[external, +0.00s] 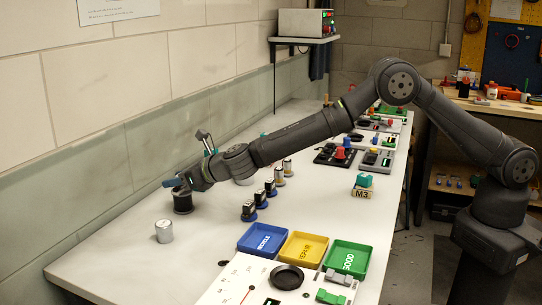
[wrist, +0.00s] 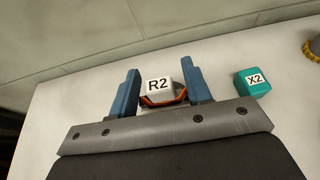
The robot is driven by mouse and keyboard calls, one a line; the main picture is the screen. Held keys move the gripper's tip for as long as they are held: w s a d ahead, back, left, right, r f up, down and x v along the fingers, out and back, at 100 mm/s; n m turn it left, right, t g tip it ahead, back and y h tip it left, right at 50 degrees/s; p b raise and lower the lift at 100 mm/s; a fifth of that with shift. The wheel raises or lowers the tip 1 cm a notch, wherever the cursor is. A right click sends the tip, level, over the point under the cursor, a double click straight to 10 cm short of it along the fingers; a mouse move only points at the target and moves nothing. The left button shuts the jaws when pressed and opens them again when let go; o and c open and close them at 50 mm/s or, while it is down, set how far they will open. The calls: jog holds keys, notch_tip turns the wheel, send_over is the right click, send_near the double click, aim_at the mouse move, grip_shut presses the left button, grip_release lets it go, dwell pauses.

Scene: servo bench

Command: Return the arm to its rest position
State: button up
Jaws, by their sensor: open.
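My gripper (external: 174,183) is at the far left end of my outstretched arm, low over the white bench (external: 110,250). In the wrist view its two blue fingers (wrist: 160,67) are apart, one on each side of a block with a white top labelled R2 (wrist: 159,86). An orange and dark edge shows under that top; whether the fingers touch it I cannot tell. A dark round object (external: 182,201) stands directly below the gripper in the external view.
A teal block labelled X2 (wrist: 254,82) sits right of the fingers. A pale cylinder (external: 164,231) stands nearby on the bench. Several dark-based parts, blue (external: 247,251), yellow (external: 288,252) and green (external: 333,262) trays and a block marked M3 (external: 362,193) lie further right. A wall runs behind.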

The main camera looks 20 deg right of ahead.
jog(key=shift+w+a+f, duration=0.3)
jog(key=shift+w+a, duration=0.15)
jog(key=shift+w, duration=0.05)
notch_tip(320, 180, up, 5)
jog(key=shift+f, duration=0.2)
jog(key=w+d+r, duration=0.6)
jog(key=d+r, duration=0.1)
jog(key=d, duration=0.3)
jog(key=w+d+f+m+t+h, duration=0.1)
jog(key=w+d+f+m+h, duration=0.15)
jog(key=d, duration=0.55)
jog(key=w+d+f+m+t+h, duration=0.1)
jog(key=w+d, duration=0.2)
jog(key=d, duration=0.4)
jog(key=w+d+f+m+t+h, duration=0.1)
jog(key=w+d, duration=0.2)
jog(key=d, duration=0.5)
jog(key=s+d+f+m+t+h, duration=0.1)
jog(key=d+m+h, duration=0.3)
jog(key=d, duration=1.9)
jog(key=shift+s+f+h, duration=0.45)
jog(key=shift+f, duration=0.15)
